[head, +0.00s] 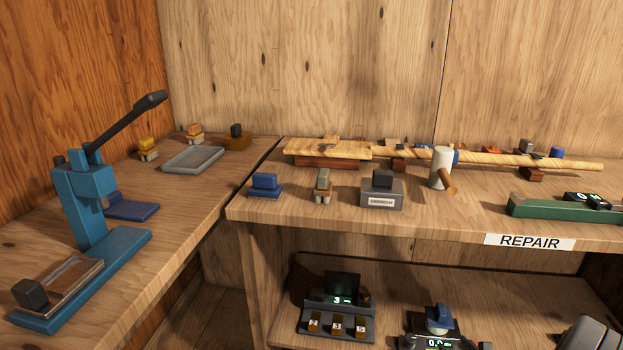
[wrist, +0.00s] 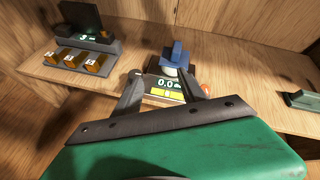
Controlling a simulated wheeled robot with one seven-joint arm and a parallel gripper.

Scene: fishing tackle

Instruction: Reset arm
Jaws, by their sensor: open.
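My gripper (wrist: 160,88) shows in the wrist view with its two dark fingers spread apart. I see nothing held between them. Beyond the fingertips is a dark scale (wrist: 163,84) with a lit 0.0 display and a blue-topped item (wrist: 177,54) on it. The same scale (head: 440,342) and blue-topped item (head: 438,317) show on the lower shelf in the head view. My gripper is not clearly seen in the head view.
A display unit with several numbered tabs (wrist: 78,58) stands left of the scale. The upper bench (head: 290,212) carries a wooden rod (head: 500,158), a white mug-like item (head: 440,168) and a green device (head: 555,208). A blue lever press (head: 85,195) stands on the left bench.

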